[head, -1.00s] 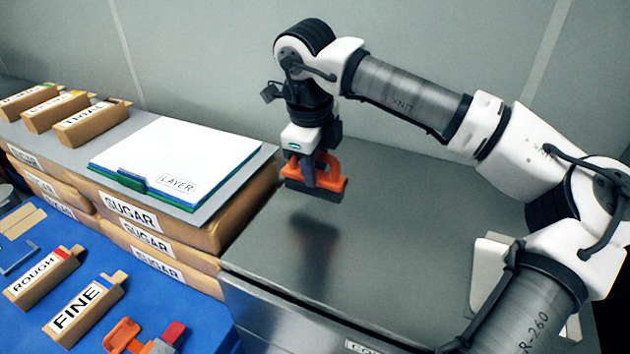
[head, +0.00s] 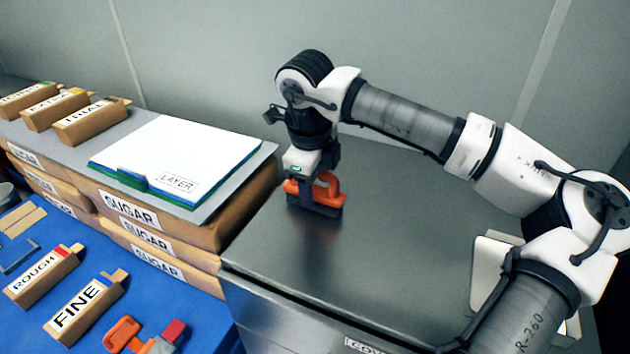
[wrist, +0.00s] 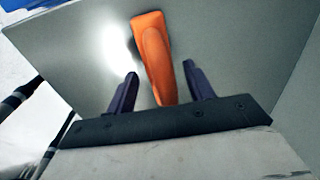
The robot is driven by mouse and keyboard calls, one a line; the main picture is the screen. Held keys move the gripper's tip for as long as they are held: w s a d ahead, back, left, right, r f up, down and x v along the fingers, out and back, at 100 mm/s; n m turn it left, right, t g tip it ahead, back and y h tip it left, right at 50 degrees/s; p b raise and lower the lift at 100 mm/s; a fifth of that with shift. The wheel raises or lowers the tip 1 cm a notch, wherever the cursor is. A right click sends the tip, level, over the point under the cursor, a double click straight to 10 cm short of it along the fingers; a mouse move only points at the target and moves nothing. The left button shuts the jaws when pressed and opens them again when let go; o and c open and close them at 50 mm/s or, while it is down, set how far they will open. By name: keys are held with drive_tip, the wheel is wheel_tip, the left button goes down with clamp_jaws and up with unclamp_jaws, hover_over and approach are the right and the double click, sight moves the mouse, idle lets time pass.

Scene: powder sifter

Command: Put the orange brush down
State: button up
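The orange brush (head: 328,186), with an orange handle and a dark base, sits upright on the grey metal counter (head: 380,265), its base appearing to touch the surface. My gripper (head: 308,185) is directly above it, pointing down, with its fingers at the handle. In the wrist view, the orange handle (wrist: 153,55) stands between the two dark fingertips of my gripper (wrist: 160,82). A gap shows on each side of the handle, so the fingers are open around it. The brush's base is hidden in the wrist view.
Left of the counter are stacked SUGAR boxes (head: 150,240) bearing a white LAYER board (head: 170,155). ROUGH (head: 42,275) and FINE (head: 85,308) blocks and an orange-and-grey tool (head: 124,335) lie on a blue surface. The counter's front is clear.

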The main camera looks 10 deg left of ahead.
drive_tip(key=shift+r, duration=0.1)
wheel_tip(320, 180, up, 12)
drive_tip(key=s, duration=0.1)
drive_tip(key=shift+s+a, duration=0.25)
drive_tip(key=shift+s, duration=0.1)
